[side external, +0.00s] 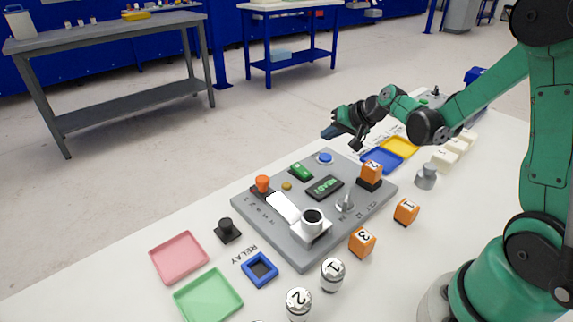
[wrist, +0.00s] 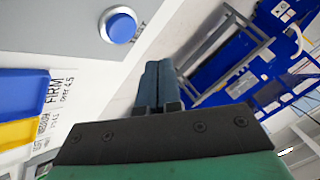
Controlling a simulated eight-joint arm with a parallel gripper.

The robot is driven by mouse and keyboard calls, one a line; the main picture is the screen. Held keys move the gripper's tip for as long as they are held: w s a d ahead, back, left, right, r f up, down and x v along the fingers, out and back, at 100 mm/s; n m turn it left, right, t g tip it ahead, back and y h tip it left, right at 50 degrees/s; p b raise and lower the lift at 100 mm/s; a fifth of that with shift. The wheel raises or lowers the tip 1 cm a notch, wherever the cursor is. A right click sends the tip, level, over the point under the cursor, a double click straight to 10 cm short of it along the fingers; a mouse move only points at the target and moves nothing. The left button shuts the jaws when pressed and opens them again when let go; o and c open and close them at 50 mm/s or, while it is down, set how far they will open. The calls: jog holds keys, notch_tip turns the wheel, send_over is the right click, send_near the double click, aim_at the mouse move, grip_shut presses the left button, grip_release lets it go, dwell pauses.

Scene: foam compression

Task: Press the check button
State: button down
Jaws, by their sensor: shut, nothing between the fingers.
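A round blue button (side external: 325,157) in a pale ring sits at the far edge of the grey panel (side external: 290,240). It also shows in the wrist view (wrist: 120,26), at the upper left; I cannot read a label naming it as the check button. My gripper (side external: 327,133) is shut and empty, in the air above and beyond the panel's far edge, apart from the button. In the wrist view, my closed fingers (wrist: 157,72) point past the panel's edge toward the floor, right of the button.
Blue (side external: 381,160) and yellow (side external: 401,147) trays lie to the right.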

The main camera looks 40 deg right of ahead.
aim_at(320, 154)
jog(key=shift+f, duration=1.5)
dwell(0.9)
jog(key=shift+f, duration=0.4)
jog(key=shift+f, duration=0.4)
dwell(0.6)
jog(key=shift+r, duration=0.85)
jog(key=shift+r, duration=0.1)
jog(key=shift+r, duration=2.4)
